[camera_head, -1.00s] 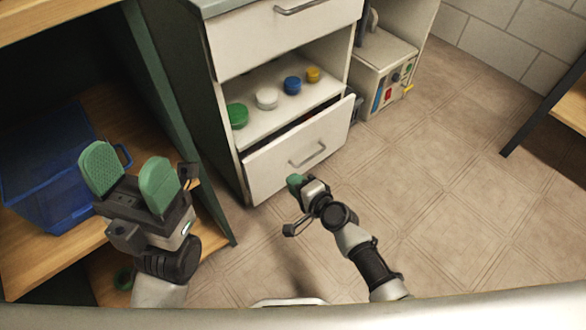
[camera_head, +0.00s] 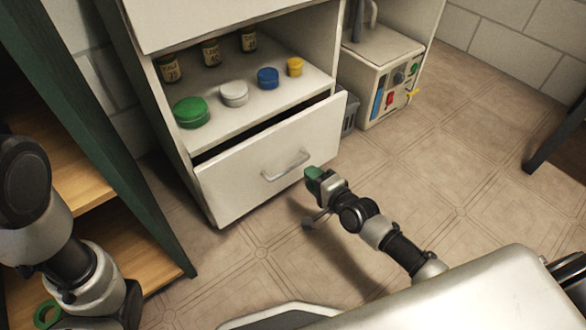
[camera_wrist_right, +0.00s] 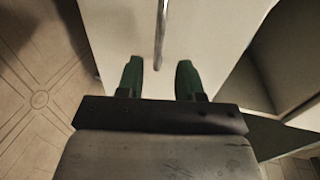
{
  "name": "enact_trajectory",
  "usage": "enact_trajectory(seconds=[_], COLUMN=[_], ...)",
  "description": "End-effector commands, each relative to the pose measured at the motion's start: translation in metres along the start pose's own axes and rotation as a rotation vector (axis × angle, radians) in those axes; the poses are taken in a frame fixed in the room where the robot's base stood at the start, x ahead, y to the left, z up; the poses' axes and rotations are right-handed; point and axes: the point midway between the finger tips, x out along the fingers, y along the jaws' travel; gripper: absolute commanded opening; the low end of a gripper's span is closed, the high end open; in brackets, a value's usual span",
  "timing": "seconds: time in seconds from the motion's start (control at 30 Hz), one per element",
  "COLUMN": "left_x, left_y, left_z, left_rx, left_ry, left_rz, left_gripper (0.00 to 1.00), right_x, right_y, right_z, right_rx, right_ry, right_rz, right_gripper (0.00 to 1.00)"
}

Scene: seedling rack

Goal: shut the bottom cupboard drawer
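The bottom cupboard drawer (camera_head: 262,172) has a white front with a metal bar handle (camera_head: 287,165). It stands partly out, with a dark gap above its front. My right gripper (camera_head: 314,180) is in front of the drawer, near the right end of the handle. In the right wrist view its two green fingers (camera_wrist_right: 159,78) are apart with nothing between them. They point at the drawer front (camera_wrist_right: 190,25), and the handle (camera_wrist_right: 161,35) lies just beyond them. Whether they touch the front I cannot tell.
The cupboard shelf (camera_head: 250,112) above the drawer holds green, white, blue and yellow lidded pots and several labelled jars. A box with controls (camera_head: 380,85) stands to the right. A green-sided wooden rack (camera_head: 130,190) stands at left. The tiled floor (camera_head: 440,180) at right is clear.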

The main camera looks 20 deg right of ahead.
Motion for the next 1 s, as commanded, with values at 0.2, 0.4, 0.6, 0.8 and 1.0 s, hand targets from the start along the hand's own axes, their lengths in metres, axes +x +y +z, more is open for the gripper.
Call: enact_trajectory(seconds=[0.2, 0.4, 0.6, 0.8, 1.0], left_x=[-0.022, -0.035, -0.037, -0.037, -0.037], left_y=[0.006, 0.009, 0.009, 0.009, 0.01], left_z=[-0.013, -0.017, -0.018, -0.018, -0.018], left_rx=[0.002, 0.002, 0.002, 0.002, 0.002], left_ry=[0.016, 0.016, 0.016, 0.017, 0.017], left_rz=[0.006, 0.006, 0.006, 0.006, 0.007], left_gripper=[0.64, 0.64, 0.64, 0.64, 0.64], right_x=[0.045, 0.07, 0.077, 0.076, 0.076], right_y=[0.005, 0.004, 0.001, 0.001, 0.001], right_z=[0.0, 0.0, 0.001, 0.001, 0.0], right_rx=[0.0, 0.0, 0.0, 0.0, 0.0], right_ry=[0.001, 0.0, -0.001, -0.001, -0.001], right_rz=[-0.003, 0.0, 0.001, 0.001, 0.001], right_gripper=[0.36, 0.36, 0.36, 0.36, 0.06])
